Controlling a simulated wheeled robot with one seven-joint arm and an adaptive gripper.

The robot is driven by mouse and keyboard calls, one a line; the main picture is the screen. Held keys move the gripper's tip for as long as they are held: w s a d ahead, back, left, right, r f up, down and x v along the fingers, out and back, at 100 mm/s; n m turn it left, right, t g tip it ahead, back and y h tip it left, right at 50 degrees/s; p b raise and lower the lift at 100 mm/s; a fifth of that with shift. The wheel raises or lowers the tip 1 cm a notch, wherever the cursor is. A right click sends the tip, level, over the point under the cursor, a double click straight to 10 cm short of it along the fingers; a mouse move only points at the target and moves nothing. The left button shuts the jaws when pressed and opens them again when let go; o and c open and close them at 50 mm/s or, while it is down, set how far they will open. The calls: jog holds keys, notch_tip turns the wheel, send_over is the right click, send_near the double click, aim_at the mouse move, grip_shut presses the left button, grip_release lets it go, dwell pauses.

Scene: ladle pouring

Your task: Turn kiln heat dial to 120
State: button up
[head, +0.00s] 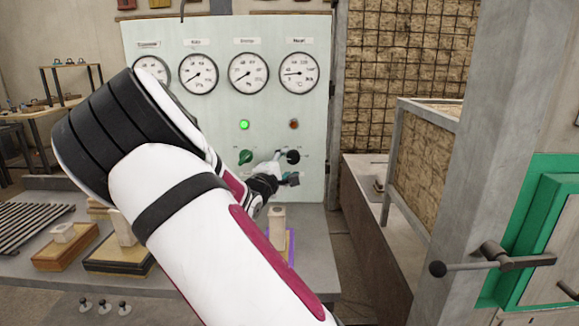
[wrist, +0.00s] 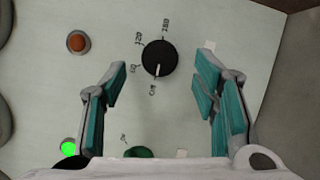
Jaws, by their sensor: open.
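The kiln heat dial is a round black knob (wrist: 159,58) on a pale panel, with a white pointer mark. Printed marks around it read off, 60, 120 and 180. The pointer lies at the off mark in the wrist view. The knob also shows in the head view (head: 293,157), at the right of the panel. My gripper (wrist: 161,78) is open, its teal fingers to the left and right of the knob with clear gaps. In the head view my gripper (head: 284,170) is close to the knob and partly hidden by my arm. No contact is visible.
A green knob (head: 245,157) is left of the dial. Above are a lit green lamp (head: 244,125), a dull orange lamp (head: 294,124) and several gauges (head: 248,73). A grey bench (head: 318,262) holds small blocks below. A green-framed door (head: 540,215) with a handle is at right.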

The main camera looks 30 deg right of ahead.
aim_at(292, 159)
jog(key=shift+x, duration=1.55)
jog(key=c, duration=1.2)
jog(key=shift+o, duration=0.2)
